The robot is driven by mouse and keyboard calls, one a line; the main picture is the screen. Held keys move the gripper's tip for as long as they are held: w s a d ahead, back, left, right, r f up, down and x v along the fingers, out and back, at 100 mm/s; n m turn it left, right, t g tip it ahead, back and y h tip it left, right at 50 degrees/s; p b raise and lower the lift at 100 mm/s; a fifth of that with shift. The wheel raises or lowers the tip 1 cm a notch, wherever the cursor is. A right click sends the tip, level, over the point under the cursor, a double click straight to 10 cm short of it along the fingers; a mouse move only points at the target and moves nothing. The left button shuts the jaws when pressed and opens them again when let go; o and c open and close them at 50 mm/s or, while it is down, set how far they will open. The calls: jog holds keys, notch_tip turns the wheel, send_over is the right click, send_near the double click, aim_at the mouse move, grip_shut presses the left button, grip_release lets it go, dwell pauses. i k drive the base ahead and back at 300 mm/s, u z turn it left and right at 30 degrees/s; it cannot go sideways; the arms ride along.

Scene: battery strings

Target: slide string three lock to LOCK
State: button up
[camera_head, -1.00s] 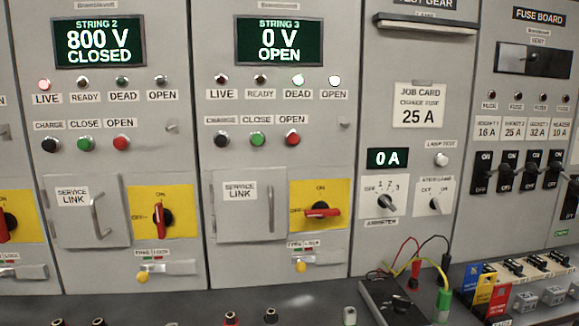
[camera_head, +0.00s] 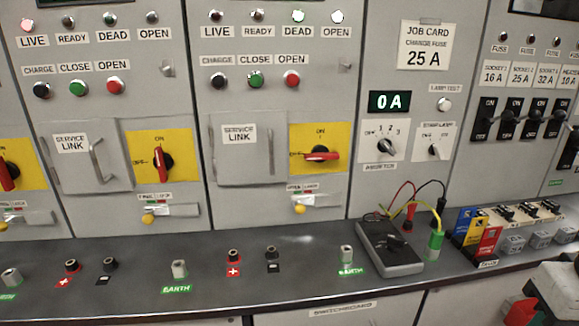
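The string three lock (camera_head: 318,203) is a small grey slide on the lower part of the string 3 panel, centre of the head view. Its yellow knob (camera_head: 299,208) sits at the left end, under the left part of the small label strip (camera_head: 302,187). The strip has a green and a red mark; its print is too small to read surely. Above it, the red rotary handle (camera_head: 322,155) on the yellow plate lies level, along the OFF mark.
A grey bench (camera_head: 215,260) with several coloured terminals runs below the panels. A grey meter (camera_head: 390,247) with coloured leads lies right of the lock. A grey and red thing (camera_head: 560,292), unclear what, fills the bottom right corner. The space before the lock looks clear.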

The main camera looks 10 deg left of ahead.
aim_at(299, 204)
jog(key=u, duration=0.55)
jog(key=k, duration=0.65)
jog(key=u, duration=0.6)
jog(key=i, duration=1)
jog(key=z, duration=0.6)
